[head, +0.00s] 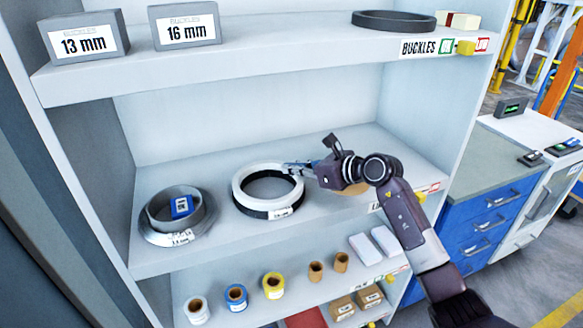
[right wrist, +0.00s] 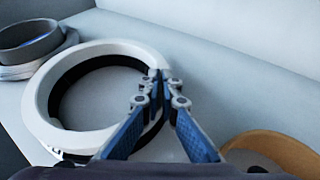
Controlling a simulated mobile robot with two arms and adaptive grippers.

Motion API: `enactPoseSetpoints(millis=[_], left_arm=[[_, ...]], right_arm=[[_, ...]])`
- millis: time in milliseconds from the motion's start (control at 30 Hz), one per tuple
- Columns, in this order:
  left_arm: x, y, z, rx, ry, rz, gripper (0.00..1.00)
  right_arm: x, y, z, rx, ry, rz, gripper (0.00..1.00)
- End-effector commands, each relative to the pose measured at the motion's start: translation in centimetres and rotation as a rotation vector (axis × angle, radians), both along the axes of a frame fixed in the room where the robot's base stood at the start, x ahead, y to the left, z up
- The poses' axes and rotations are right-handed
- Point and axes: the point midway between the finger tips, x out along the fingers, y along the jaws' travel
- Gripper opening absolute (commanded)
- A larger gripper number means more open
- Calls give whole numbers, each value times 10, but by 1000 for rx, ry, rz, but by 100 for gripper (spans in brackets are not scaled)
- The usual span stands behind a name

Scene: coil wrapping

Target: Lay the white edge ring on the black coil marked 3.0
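The white edge ring (head: 238,186) is on the black coil (head: 258,212) on the middle shelf. The coil's dark wall shows below the ring at the front and right, with a white label (head: 280,213) too small to read surely. In the right wrist view the white ring (right wrist: 38,105) surrounds the dark inner wall of the coil (right wrist: 72,78). My right gripper (head: 287,167) is at the ring's right rim. Its fingertips (right wrist: 160,75) are close together with the rim between them. My left gripper is not in view.
A grey coil (head: 165,222) with a blue item inside stands left on the same shelf (head: 330,222). A brown round thing (right wrist: 272,150) lies to the right, partly behind my arm. Tape rolls (head: 272,285) stand below. Boxes (head: 85,38) and a dark ring (head: 393,21) are above.

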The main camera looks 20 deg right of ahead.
Motion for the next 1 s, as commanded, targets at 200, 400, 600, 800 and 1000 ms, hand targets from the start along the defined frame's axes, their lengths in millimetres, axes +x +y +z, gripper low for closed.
enactPoseSetpoints(millis=[200, 400, 600, 800, 1000], left_arm=[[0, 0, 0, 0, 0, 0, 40], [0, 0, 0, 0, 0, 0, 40], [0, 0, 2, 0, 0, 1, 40], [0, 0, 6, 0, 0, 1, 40], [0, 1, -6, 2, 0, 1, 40]], right_arm=[[0, 0, -1, -1, 1, 0, 14], [0, 0, 0, -1, 1, 0, 22], [0, 0, 3, 0, 0, 1, 22], [-8, -7, 14, -4, 0, -2, 22], [-42, -28, 29, -9, -1, -1, 22]])
